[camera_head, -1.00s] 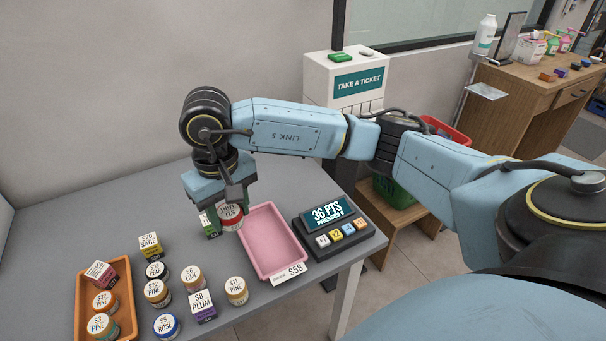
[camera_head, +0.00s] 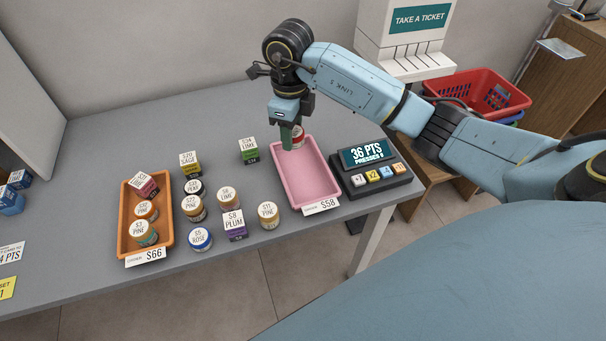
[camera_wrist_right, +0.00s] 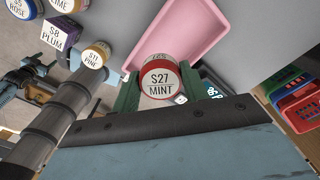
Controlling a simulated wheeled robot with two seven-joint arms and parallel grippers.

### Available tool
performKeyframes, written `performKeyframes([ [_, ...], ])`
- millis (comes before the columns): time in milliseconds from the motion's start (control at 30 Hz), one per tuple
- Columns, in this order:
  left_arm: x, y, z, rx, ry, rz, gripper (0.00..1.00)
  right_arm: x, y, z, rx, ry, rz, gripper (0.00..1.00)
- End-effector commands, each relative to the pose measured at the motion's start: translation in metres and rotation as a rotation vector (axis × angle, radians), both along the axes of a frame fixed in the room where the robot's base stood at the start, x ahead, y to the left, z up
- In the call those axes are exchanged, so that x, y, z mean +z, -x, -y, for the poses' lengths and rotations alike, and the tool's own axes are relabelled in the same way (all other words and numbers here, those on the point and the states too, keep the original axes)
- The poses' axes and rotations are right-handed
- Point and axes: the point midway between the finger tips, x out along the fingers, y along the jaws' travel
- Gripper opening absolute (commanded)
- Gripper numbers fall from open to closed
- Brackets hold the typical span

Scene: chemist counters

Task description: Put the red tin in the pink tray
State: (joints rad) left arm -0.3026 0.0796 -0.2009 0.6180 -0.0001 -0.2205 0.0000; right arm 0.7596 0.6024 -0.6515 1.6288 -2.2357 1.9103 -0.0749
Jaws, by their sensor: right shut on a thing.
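The red tin (camera_head: 298,137) is a round tin with a red rim. In the right wrist view its lid (camera_wrist_right: 160,78) reads "S27 MINT". My right gripper (camera_head: 291,138) is shut on it, with green fingers on both sides. The gripper and tin are at the far end of the pink tray (camera_head: 309,184) in the head view; the height above it is hard to tell. The tray is empty where I see it, with a label "S58" at its front. It also shows in the right wrist view (camera_wrist_right: 176,30), beyond the tin.
A keypad with a display (camera_head: 372,165) stands right of the pink tray. A green box (camera_head: 249,150) stands to its left. Several jars and a purple box (camera_head: 235,224) stand between it and the orange tray (camera_head: 164,239), which holds several items. The back of the counter is clear.

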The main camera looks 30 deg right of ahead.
Motion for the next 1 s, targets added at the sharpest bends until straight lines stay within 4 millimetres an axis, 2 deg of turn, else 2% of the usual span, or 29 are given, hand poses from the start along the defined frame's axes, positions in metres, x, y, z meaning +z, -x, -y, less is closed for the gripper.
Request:
performKeyframes([
  [100, -0.002, -0.001, 0.000, 0.000, 0.000, 0.002, 0.66, -0.013, -0.001, 0.010, -0.291, -0.001, -0.002, 0.21],
  [200, -0.003, -0.002, 0.000, 0.000, 0.001, 0.004, 0.66, -0.021, -0.001, 0.018, -0.489, 0.000, -0.002, 0.21],
  [400, -0.004, -0.004, 0.000, 0.000, 0.000, 0.006, 0.66, -0.029, 0.000, 0.026, -0.716, 0.000, -0.001, 0.21],
  [467, -0.004, -0.004, 0.000, 0.000, 0.001, 0.007, 0.66, -0.035, 0.000, 0.026, -0.742, 0.001, -0.001, 0.21],
  [733, -0.009, -0.004, 0.000, 0.001, 0.001, 0.007, 0.66, -0.082, 0.000, 0.027, -0.756, 0.001, -0.002, 0.21],
  [1000, -0.011, -0.004, 0.000, 0.001, 0.001, 0.007, 0.66, -0.106, 0.000, 0.027, -0.752, 0.001, -0.002, 0.21],
])
